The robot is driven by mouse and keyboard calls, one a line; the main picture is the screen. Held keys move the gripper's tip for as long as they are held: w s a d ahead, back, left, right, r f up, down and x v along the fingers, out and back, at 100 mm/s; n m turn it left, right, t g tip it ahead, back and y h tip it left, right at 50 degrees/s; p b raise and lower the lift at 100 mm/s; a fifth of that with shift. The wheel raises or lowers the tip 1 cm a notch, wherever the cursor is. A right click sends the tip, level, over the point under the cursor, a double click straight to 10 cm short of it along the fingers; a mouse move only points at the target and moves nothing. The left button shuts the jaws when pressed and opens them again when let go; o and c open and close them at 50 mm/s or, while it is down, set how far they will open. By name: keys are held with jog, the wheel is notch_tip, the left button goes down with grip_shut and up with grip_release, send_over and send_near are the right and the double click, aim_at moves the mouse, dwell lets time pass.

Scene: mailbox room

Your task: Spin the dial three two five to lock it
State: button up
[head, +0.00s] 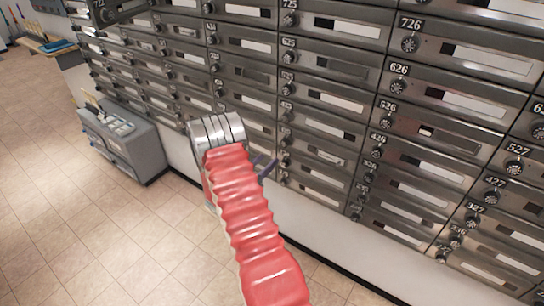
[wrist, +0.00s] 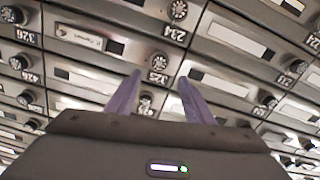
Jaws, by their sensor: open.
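A label that looks like 325 (wrist: 157,77) shows between my fingertips in the wrist view. One round dial (wrist: 160,62) is just above this label and another dial (wrist: 147,100) is just below it, between the fingers. I cannot tell for sure which dial belongs to the label. My gripper (wrist: 154,78) is open, with its two purple fingers apart and nothing held. In the head view my gripper (head: 264,167) is small, pointing at the lower boxes, and mostly hidden by my red arm. Contact with a dial cannot be told.
A wall of metal mailboxes (head: 335,62) with dials and number labels fills the right side. A grey cabinet (head: 135,140) stands on the floor against the wall at left. A counter (head: 52,45) is at the far left. The tiled floor (head: 70,215) is clear.

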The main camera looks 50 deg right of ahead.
jog(key=a, duration=0.2)
jog(key=shift+s+a, duration=0.15)
jog(key=shift+a, duration=0.25)
dwell(0.4)
